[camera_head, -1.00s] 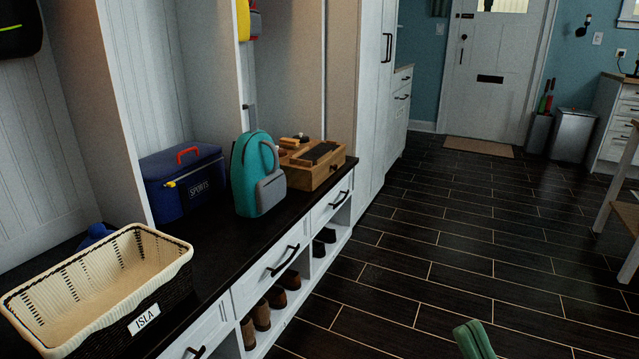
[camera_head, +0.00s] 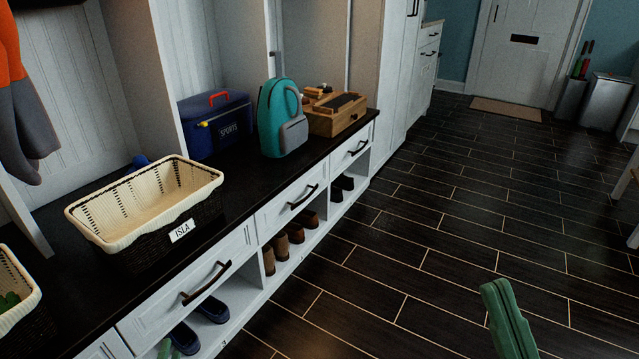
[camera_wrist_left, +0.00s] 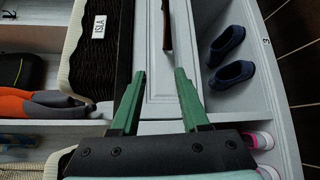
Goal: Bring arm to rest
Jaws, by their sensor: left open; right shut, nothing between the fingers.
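My right gripper (camera_head: 508,318) is green and shut, with nothing in it. It shows at the bottom right of the head view, over the dark floor, apart from the bench. My left gripper (camera_wrist_left: 160,78) is open and empty in the left wrist view, with its two green fingers apart in front of the white bench front. A black drawer handle (camera_wrist_left: 167,25) lies beyond the fingertips. In the head view only a bit of green from the left gripper (camera_head: 167,350) shows at the bottom edge, near the blue shoes. The rest of both arms is out of view.
The bench top (camera_head: 232,178) holds a basket labelled ISLA (camera_head: 150,250), a blue cooler (camera_head: 215,125), a teal backpack (camera_head: 283,120) and a wooden box (camera_head: 336,115). Blue shoes (camera_wrist_left: 228,72) and brown shoes (camera_head: 282,245) stand in the cubbies below.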

